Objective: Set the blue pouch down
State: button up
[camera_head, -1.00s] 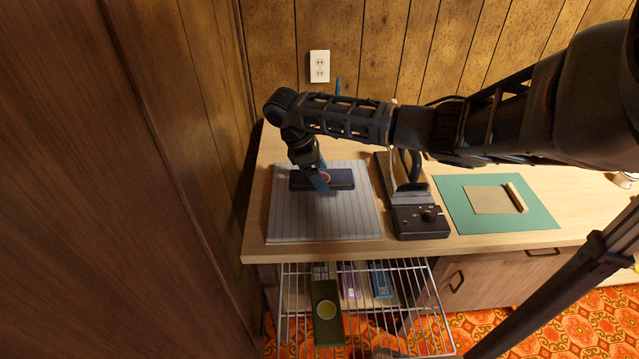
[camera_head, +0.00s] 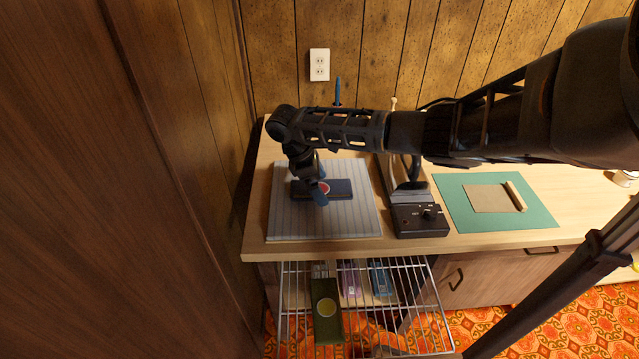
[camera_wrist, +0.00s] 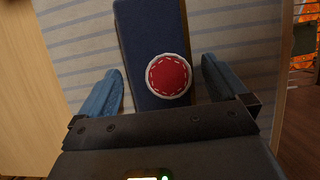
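The blue pouch (camera_head: 342,188) is dark blue with a round red patch edged in white. It lies flat on the grey striped pad (camera_head: 290,225) at the left end of the counter. In the wrist view the pouch (camera_wrist: 150,30) runs between the two blue fingers of my gripper (camera_wrist: 161,70). The fingers are spread, with a gap on each side of the pouch. In the head view my gripper (camera_head: 318,181) is over the pouch and hides part of it.
A black control box (camera_head: 419,220) stands right of the pad. A green mat (camera_head: 455,205) with a tan piece lies further right. Below the counter a wire rack (camera_head: 290,325) holds an olive pouch (camera_head: 327,330) and other pouches. A dark wooden panel rises at left.

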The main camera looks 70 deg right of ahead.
jog(key=v, duration=1.2)
jog(key=shift+r+b, duration=0.15)
jog(key=shift+b, duration=0.3)
